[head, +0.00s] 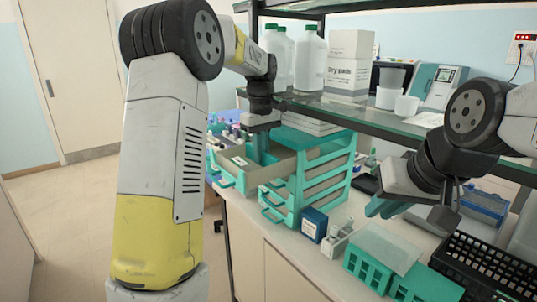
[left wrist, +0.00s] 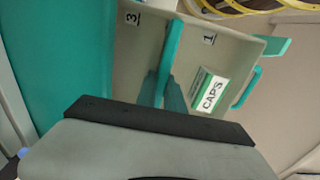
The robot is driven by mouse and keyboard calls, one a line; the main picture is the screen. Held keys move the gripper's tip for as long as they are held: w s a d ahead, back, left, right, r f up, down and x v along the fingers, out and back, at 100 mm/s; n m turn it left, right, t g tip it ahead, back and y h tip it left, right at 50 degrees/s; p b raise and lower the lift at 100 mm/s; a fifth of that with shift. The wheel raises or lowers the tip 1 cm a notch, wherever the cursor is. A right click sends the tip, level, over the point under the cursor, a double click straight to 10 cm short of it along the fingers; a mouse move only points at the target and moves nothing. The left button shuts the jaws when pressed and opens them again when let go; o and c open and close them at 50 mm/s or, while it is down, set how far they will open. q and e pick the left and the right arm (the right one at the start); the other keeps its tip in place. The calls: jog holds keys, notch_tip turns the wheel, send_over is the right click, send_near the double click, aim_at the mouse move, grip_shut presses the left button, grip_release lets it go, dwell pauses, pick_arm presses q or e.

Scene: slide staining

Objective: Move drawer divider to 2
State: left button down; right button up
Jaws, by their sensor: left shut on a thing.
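The open drawer (head: 229,172) sticks out of the teal drawer cabinet (head: 315,175) on the counter. In the left wrist view its beige inside (left wrist: 140,45) shows labels 3 and 1, with a CAPS label (left wrist: 209,93) near its front; I see no label 2. The teal drawer divider (left wrist: 175,48) stands between labels 3 and 1. My left gripper (head: 263,155) reaches down into the drawer; in the wrist view its teal fingers (left wrist: 164,92) are shut on the divider. My right gripper (head: 385,205) hangs over the counter, apart from the drawer; its finger gap is unclear.
A glass shelf (head: 345,108) with white bottles, a box and cups hangs above the cabinet. A blue box (head: 314,224), teal racks (head: 366,270) and a black crate (head: 480,265) stand on the counter to the right.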

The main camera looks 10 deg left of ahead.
dwell(0.9)
pick_arm(q)
jog(key=shift+w+d, duration=0.65)
jog(key=shift+w, duration=0.1)
jog(key=c, duration=1.4)
grip_release()
jog(key=shift+s, duration=0.1)
jog(key=shift+c, duration=0.2)
notch_tip(320, 180, up, 8)
